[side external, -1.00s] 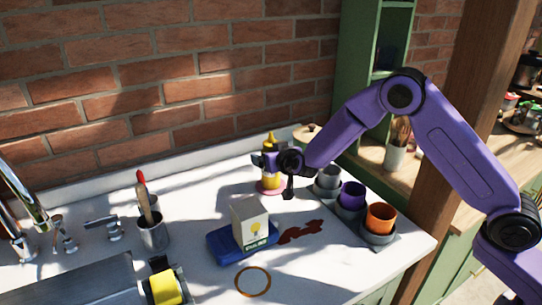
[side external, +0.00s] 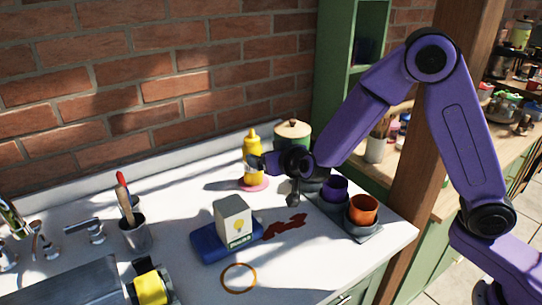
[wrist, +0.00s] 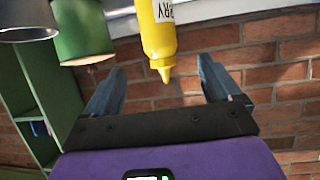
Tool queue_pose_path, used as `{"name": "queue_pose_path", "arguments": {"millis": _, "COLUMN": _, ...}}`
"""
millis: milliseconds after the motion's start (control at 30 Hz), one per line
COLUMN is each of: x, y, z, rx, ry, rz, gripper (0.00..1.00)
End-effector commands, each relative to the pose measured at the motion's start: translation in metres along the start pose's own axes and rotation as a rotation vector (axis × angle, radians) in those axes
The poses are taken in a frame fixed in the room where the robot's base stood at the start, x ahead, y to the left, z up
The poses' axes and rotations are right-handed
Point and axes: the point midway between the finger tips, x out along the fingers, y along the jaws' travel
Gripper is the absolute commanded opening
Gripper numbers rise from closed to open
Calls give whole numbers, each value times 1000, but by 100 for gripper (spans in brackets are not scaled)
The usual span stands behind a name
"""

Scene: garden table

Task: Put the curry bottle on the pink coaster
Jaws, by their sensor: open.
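The yellow curry bottle (side external: 252,148) stands upright at the back of the counter in the side view. Its base is on the pink coaster (side external: 254,185), whose rim shows around it. My gripper (side external: 257,161) is open just to the right of the bottle and partly overlaps its edge in that view. In the wrist view, which looks upside down, the bottle (wrist: 160,35) hangs with its nozzle and part of its label visible. The nozzle reaches between the lines of my two spread fingers (wrist: 163,72), with gaps on both sides. The coaster is out of the wrist view.
A blue sponge-like block (side external: 208,245) with a light box (side external: 233,217) on it lies in front. Cups, purple (side external: 335,188) and orange (side external: 363,208), stand right on a grey tray. A green lidded pot (side external: 293,134) is behind my gripper. A utensil holder (side external: 136,233) stands left.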

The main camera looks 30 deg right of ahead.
Motion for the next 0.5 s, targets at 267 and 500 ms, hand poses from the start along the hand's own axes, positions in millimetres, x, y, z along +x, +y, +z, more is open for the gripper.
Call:
{"name": "queue_pose_path", "arguments": {"millis": 267, "x": -6, "y": 0, "z": 0, "rx": -1, "ry": 0, "rz": 0, "gripper": 90}}
{"name": "queue_pose_path", "arguments": {"millis": 500, "x": -27, "y": -21, "z": 5, "rx": -13, "ry": -75, "rz": -143, "gripper": 90}}
